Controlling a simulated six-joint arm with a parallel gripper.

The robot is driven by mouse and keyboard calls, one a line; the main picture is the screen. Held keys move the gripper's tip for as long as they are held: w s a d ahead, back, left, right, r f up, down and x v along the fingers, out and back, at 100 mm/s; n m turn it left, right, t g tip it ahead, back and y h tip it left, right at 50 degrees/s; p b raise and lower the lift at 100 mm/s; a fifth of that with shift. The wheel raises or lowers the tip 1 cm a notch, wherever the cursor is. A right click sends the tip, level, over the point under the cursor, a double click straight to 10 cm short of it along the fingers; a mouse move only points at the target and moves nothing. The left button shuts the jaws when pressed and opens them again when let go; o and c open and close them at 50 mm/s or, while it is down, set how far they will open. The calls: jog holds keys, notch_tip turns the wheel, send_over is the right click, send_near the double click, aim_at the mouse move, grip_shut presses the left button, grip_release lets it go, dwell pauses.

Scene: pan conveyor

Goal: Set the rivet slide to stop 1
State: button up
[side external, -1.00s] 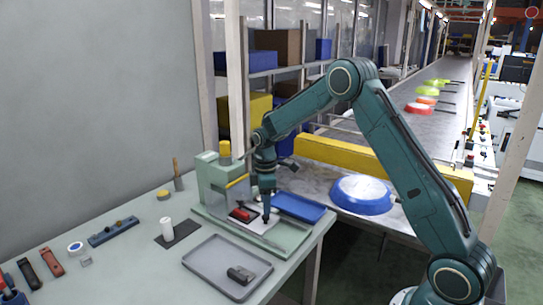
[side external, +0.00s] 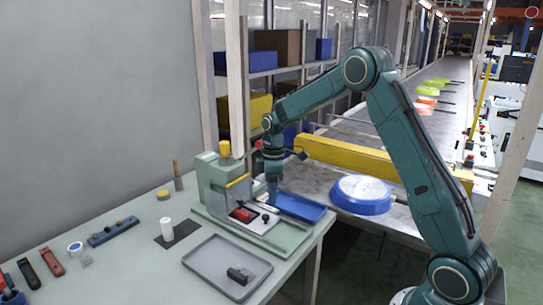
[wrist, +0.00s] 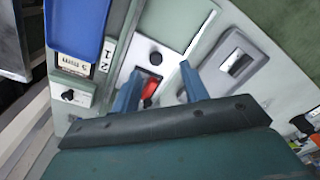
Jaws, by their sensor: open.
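A green press fixture (side external: 222,190) stands on the bench, with a red block (side external: 242,214) and a small black knob (side external: 265,217) on its base. My gripper (side external: 271,204) is above the base, behind the knob, beside a blue tray (side external: 298,207). In the wrist view, my open fingers (wrist: 160,85) stand either side of a red part (wrist: 150,90), with nothing gripped. A round black knob (wrist: 155,58) lies just beyond them. Marks (wrist: 108,57) that look like 1 and 2 are beside the track. I cannot tell which stop the slide is at.
A grey tray (side external: 208,276) with a dark part (side external: 240,275) lies in front of the fixture. A white cylinder (side external: 167,230) stands on a dark pad to its left. A blue pan (side external: 361,195) lies on the conveyor behind. A yellow barrier (side external: 345,157) runs along the belt.

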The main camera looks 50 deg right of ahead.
aim_at(266, 216)
jog(key=s+d+r+t+y, duration=0.2)
jog(key=d+r+t, duration=0.1)
jog(key=r, duration=0.1)
jog(key=shift+s+d+r+n+y, duration=0.25)
jog(key=shift+d+r+n+y, duration=0.05)
jog(key=shift+r+n, duration=0.1)
jog(key=x, duration=1.3)
jog(key=shift+w+a+f, duration=0.15)
jog(key=shift+w+f, duration=0.05)
jog(key=shift+f, duration=0.1)
grip_shut()
